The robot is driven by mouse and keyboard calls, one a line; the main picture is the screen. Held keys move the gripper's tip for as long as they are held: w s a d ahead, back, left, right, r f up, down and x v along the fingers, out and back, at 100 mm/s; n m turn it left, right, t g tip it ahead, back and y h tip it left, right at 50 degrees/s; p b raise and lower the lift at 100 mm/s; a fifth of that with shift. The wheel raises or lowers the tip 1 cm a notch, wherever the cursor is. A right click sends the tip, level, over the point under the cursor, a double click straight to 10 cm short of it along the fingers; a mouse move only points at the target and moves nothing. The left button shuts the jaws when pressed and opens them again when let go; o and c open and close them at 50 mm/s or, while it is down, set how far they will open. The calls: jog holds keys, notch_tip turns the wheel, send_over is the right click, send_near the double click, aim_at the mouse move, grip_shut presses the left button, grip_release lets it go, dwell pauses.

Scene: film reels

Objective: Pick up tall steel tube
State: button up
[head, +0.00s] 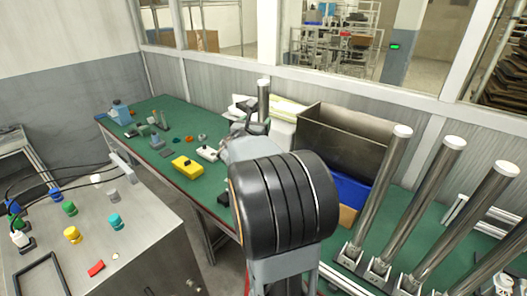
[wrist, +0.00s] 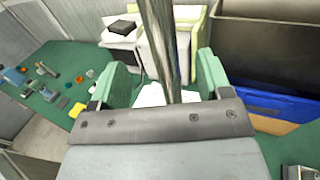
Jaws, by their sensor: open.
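A tall steel tube (head: 264,99) with a pale cap stands upright by the workbench's back side in the head view. Its lower part is hidden behind my gripper and arm. In the wrist view the tube (wrist: 162,45) rises between the two green fingers of my gripper (wrist: 163,80). The fingers are spread, with a visible gap on each side of the tube. In the head view my gripper (head: 257,128) is mostly hidden by my own arm.
A grey metal bin (head: 345,138) and a blue box (head: 350,189) stand right of the tube. A yellow box (head: 187,167) and small parts lie left on the green bench (head: 150,112).

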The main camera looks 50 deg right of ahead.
aim_at(261, 115)
jog(key=p+x, duration=0.1)
jog(key=x, duration=0.4)
jog(key=p+x, duration=0.2)
jog(key=x, duration=0.2)
jog(key=shift+w+d+r, duration=0.1)
jog(key=shift+d, duration=0.2)
jog(key=shift+w+d+p, duration=0.2)
jog(key=shift+d+p, duration=0.1)
jog(key=shift+c, duration=0.3)
grip_shut()
